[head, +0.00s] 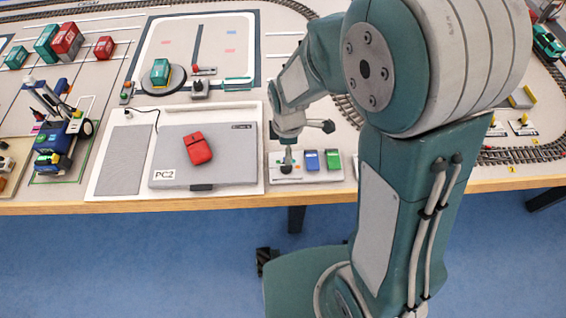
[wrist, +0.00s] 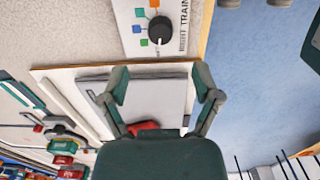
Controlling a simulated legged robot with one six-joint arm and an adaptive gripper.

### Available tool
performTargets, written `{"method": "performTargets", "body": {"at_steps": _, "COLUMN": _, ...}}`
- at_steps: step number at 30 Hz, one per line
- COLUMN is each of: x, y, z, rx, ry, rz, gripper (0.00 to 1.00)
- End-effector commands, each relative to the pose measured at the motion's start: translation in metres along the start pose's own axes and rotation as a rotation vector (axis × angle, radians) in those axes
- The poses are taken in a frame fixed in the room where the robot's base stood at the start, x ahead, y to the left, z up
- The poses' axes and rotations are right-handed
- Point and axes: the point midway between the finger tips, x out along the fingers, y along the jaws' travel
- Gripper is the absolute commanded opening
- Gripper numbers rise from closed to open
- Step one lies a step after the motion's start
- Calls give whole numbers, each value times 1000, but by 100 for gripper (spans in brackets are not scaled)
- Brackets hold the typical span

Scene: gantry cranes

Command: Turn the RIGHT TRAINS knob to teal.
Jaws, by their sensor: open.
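The RIGHT TRAINS knob (wrist: 160,30) is black and round, on a white panel (wrist: 128,34) at the top of the wrist view. Its label is partly cut off. Orange, blue, teal and green squares lie around its left side. A pale mark shows at the knob's lower edge, apart from the teal square (wrist: 137,29). In the head view the knob (head: 286,169) is at the panel's left end, close below a fingertip. My gripper (head: 306,141) is open, its fingers spread and empty; in the wrist view my gripper (wrist: 160,70) sits below the knob, not around it.
A grey PC2 laptop (head: 225,176) with a red mouse (head: 197,148) lies left of the panel. Blue (head: 312,159) and green (head: 333,160) pieces stand on the panel's right. Train tracks run behind and right. The table's wooden edge is in front.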

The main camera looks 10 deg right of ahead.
Motion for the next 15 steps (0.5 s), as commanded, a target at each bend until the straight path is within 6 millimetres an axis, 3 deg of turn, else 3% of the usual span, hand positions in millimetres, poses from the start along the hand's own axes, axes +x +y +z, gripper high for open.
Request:
{"method": "performTargets", "body": {"at_steps": 9, "x": 59, "y": -1, "z": -5, "rx": 0, "ry": -8, "rz": -5, "gripper": 81}}
{"method": "performTargets", "body": {"at_steps": 15, "x": 78, "y": 0, "z": -4, "rx": 1, "ry": -6, "rz": -1, "gripper": 81}}
